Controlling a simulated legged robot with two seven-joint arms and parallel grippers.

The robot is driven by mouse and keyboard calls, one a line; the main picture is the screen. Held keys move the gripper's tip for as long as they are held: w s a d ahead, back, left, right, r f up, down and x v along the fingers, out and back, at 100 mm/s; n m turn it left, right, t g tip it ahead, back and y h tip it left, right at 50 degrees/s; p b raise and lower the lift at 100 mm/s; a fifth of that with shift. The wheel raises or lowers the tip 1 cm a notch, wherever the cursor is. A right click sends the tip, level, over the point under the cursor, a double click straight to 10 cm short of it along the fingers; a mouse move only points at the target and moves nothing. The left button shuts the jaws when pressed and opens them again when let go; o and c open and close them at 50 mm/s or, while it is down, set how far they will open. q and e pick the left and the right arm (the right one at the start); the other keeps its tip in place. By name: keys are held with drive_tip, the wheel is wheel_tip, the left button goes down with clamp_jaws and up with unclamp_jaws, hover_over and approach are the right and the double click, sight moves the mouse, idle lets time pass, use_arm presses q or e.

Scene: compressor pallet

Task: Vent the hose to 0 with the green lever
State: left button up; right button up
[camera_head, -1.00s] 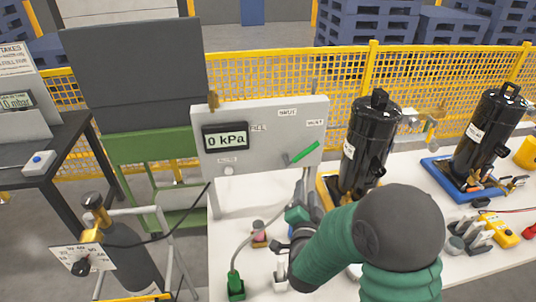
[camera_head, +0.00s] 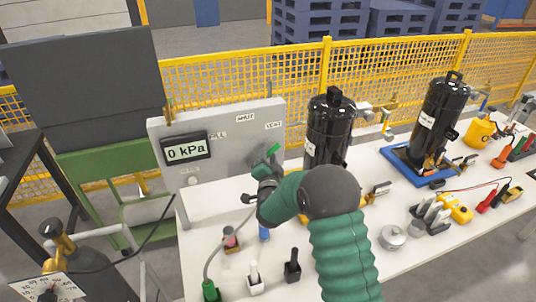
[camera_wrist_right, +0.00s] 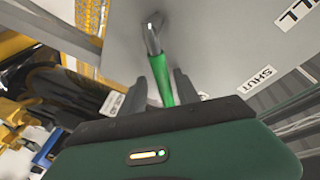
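The grey panel (camera_head: 225,165) has a display (camera_head: 186,148) that reads 0 kPa and labels FILL, SHUT and VENT. The green lever (camera_head: 274,150) is at the panel's right side, below the VENT label (camera_head: 274,126), partly hidden by my right gripper (camera_head: 266,172). In the right wrist view the green lever (camera_wrist_right: 164,82) lies between the two fingers of my right gripper (camera_wrist_right: 162,88), with small gaps on both sides, so it looks open around the lever. A grey hose (camera_head: 212,250) curves down to a green-ended fitting (camera_head: 210,290). My left gripper is not in view.
A black cylinder (camera_head: 328,135) stands close to the panel's right. Another (camera_head: 437,115) stands on a blue tray (camera_head: 395,154). Several small tools and a metal disc (camera_head: 392,237) lie on the white table (camera_head: 340,278). A yellow fence (camera_head: 370,60) runs behind.

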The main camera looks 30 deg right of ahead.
drive_tip(key=shift+a+r, duration=0.25)
drive_tip(key=shift+a, duration=0.15)
drive_tip(key=c, duration=0.5)
drive_tip(key=shift+d, duration=0.2)
clamp_jaws()
idle(0.4)
